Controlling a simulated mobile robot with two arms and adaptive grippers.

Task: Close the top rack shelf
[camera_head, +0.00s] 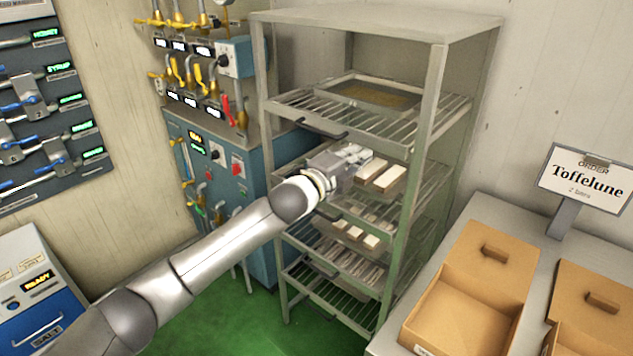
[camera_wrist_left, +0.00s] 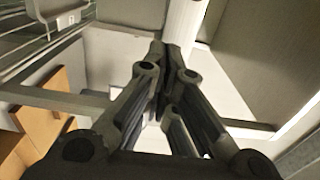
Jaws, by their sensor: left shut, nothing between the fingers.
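The metal rack (camera_head: 436,90) stands in the middle of the head view. Its top wire shelf (camera_head: 290,104) holds a shallow tray (camera_head: 368,93) with brownish contents and has a dark handle (camera_head: 321,129) at its front. I cannot tell whether this shelf sticks out past the posts. My left gripper (camera_head: 350,157) is below the top shelf, by the level that holds pale bars (camera_head: 381,176). Its fingers are shut and empty; they also show in the left wrist view (camera_wrist_left: 164,55). The gripper and arm partly hide the level below. My right gripper is not in view.
Lower shelves hold more pale blocks (camera_head: 354,233). A blue machine (camera_head: 222,165) with yellow levers stands close at the rack's left. At the right, a grey counter (camera_head: 520,215) carries open cardboard boxes (camera_head: 470,285) and an order sign (camera_head: 585,178). Green floor (camera_head: 235,325) is clear in front.

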